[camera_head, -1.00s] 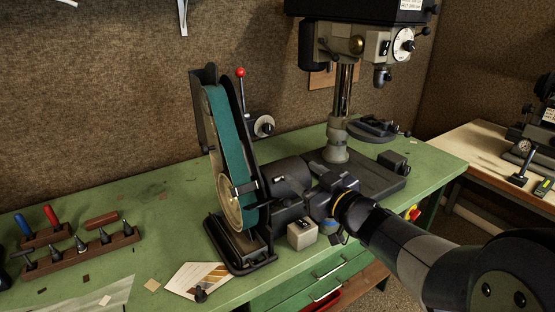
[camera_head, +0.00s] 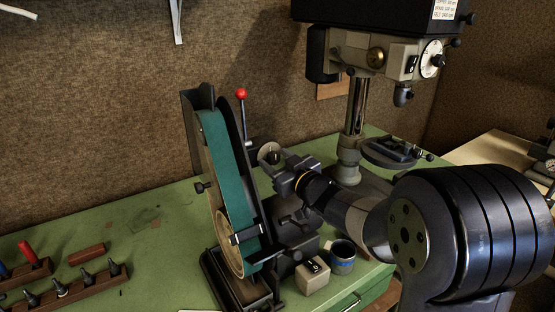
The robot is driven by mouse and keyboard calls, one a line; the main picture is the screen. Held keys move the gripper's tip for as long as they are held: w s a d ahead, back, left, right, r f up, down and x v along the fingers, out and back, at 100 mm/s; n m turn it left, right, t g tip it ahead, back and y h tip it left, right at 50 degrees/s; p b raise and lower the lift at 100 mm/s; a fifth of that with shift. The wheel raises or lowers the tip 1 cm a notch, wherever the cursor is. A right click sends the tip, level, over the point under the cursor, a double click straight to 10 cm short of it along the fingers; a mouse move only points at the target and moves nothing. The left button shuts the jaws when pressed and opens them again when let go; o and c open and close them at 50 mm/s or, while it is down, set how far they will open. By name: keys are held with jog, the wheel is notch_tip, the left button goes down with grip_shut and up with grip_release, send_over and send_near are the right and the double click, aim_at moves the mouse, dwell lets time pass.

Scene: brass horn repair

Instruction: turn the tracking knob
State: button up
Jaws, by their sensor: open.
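The belt sander (camera_head: 229,175) stands on the green bench with its teal belt upright and leaning slightly. A round pale-rimmed knob (camera_head: 268,153), which looks like the tracking knob, is on the right side of its upper part, below the red-tipped lever (camera_head: 242,94). My gripper (camera_head: 281,168) is open, with its fingers close to the knob's lower right in the picture. The gripper hides a little of that edge. I cannot tell whether the fingers touch the knob or are around it.
The drill press (camera_head: 355,110) stands close behind my arm on the right. A tool rack (camera_head: 70,290) is at the lower left. The bench's left middle is clear.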

jog(key=c, duration=1)
jog(key=shift+o, duration=0.2)
jog(key=shift+f+n+b, duration=0.15)
jog(key=shift+n+b, duration=0.15)
jog(key=shift+b, duration=0.1)
jog(key=shift+n+b, duration=2.05)
jog(key=shift+n, duration=0.65)
jog(key=o, duration=1)
jog(key=shift+c, duration=0.2)
